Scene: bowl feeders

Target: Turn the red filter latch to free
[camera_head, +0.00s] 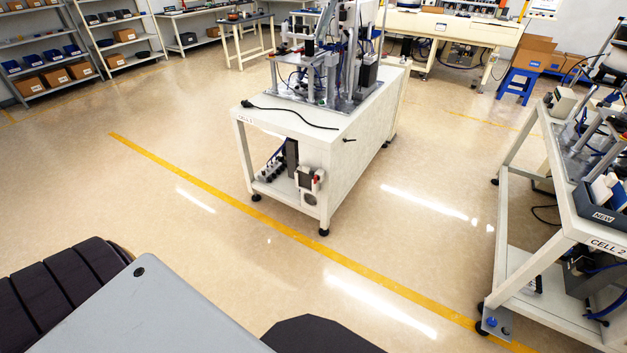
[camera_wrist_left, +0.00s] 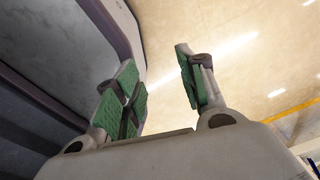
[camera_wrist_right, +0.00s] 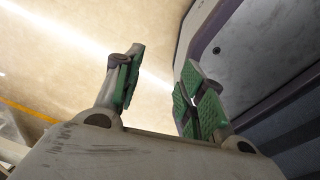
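My right gripper (camera_wrist_right: 155,85) is open and empty in the right wrist view. Neither gripper shows in the head view, and both are away from the bench.
A second bench (camera_head: 596,243), labelled CELL 2, stands at the right. Shelves (camera_head: 42,60) stand back left; a long workbench (camera_head: 455,27) and a blue stool (camera_head: 517,84) stand at the back. A yellow line (camera_head: 225,200) crosses clear floor between me and the cell bench.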

